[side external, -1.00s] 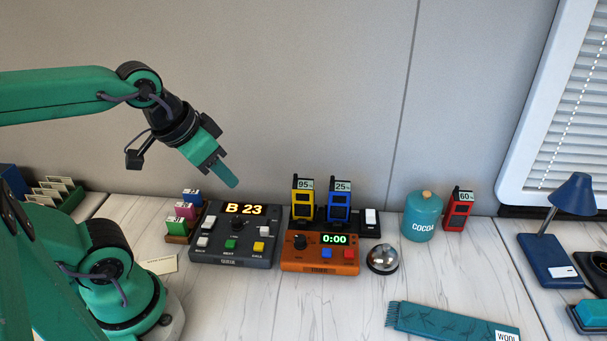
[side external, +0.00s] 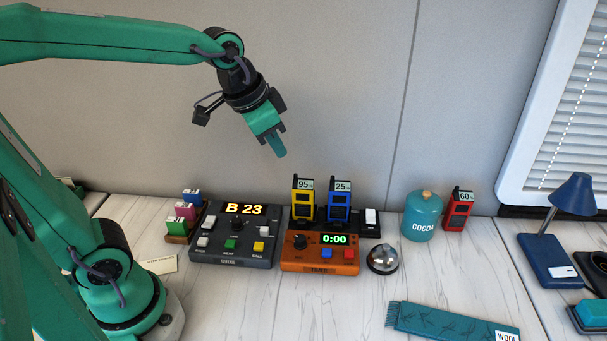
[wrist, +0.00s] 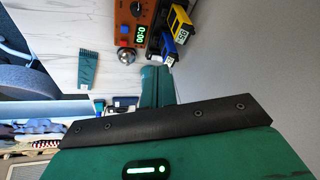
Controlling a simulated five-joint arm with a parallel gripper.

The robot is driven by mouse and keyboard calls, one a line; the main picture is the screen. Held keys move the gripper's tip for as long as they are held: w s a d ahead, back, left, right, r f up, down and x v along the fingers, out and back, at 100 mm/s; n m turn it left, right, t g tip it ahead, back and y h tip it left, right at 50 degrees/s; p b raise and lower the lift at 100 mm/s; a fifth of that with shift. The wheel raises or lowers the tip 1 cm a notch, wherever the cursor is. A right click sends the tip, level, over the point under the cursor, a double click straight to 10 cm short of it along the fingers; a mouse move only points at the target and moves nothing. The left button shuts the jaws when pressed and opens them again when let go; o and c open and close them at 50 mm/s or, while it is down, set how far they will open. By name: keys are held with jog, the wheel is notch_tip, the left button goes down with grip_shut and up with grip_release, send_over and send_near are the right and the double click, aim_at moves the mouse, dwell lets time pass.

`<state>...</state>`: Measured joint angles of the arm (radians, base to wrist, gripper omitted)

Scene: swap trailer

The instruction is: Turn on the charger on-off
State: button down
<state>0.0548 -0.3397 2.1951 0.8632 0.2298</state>
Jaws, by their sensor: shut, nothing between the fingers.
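The black charger (side external: 355,228) stands at the back of the table against the wall. A yellow handset (side external: 303,203) and a blue handset (side external: 340,205) stand in it, with screens reading 95 and 25. A white rocker switch (side external: 370,218) is at its right end; I cannot tell which way it is set. My gripper (side external: 281,152) is shut and empty in the air, above and left of the charger. In the wrist view my shut fingers (wrist: 156,80) point towards the blue handset (wrist: 169,50) and the yellow handset (wrist: 178,20); the switch is not clearly visible there.
An orange timer box (side external: 320,260) showing 0:00 sits in front of the charger. A dark console (side external: 232,255) reading B 23 is left of it. A bell (side external: 383,259), a cocoa canister (side external: 422,215) and a red handset (side external: 459,210) stand to the right.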

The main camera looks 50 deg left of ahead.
jog(key=w+d+f+m, duration=0.2)
jog(key=w+d+f, duration=0.1)
jog(key=w, duration=0.6)
jog(key=w+d+f+m+g, duration=0.1)
jog(key=w+d+f+m, duration=0.1)
jog(key=w+f, duration=0.3)
jog(key=shift+w+d+f+m, duration=0.35)
jog(key=shift+w+m, duration=0.35)
jog(key=shift+w, duration=1.5)
jog(key=shift+r, duration=0.1)
send_near(371, 210)
jog(key=x, duration=0.5)
jog(key=shift+d, duration=0.2)
jog(key=shift+w+a+f, duration=0.15)
jog(key=shift+w+f, duration=0.05)
jog(key=shift+f, duration=0.4)
